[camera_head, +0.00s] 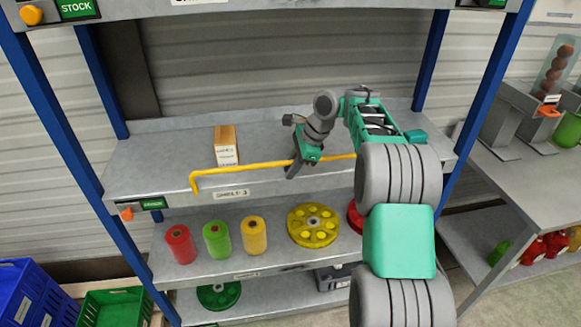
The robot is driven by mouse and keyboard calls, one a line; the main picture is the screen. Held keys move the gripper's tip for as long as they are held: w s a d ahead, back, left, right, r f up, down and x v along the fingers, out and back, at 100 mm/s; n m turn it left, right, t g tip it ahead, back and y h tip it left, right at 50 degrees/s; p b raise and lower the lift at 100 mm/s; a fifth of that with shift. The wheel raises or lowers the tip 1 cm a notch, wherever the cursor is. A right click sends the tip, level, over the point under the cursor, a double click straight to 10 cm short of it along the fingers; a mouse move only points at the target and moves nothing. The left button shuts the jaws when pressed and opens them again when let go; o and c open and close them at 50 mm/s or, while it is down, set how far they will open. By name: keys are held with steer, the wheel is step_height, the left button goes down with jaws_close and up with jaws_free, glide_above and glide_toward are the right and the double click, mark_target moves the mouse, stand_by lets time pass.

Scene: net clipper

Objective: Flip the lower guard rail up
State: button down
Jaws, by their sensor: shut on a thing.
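The lower guard rail is a yellow bar (240,169) along the front edge of the upper grey shelf (150,178). Its left end bends downward near the shelf's front left. My gripper (292,171) is shut on the yellow rail near its middle, with its fingers pointing down toward the front. The rail shows again to the right of the gripper, and its right end is hidden behind my arm.
A cardboard box (226,146) stands on the shelf behind the rail, left of my gripper. Red, green and yellow spools (217,240) and a yellow wheel (313,225) sit on the shelf below. Blue posts (62,140) frame the rack. A side table (530,180) stands right.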

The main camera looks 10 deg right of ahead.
steer(key=shift+f, duration=0.1)
steer(key=c, duration=1.7)
jaws_free()
steer(key=o, duration=0.3)
steer(key=shift+a, duration=0.3)
steer(key=shift+d, duration=0.1)
steer(key=v, duration=0.7)
steer(key=shift+d+r, duration=0.1)
steer(key=shift+r, duration=0.3)
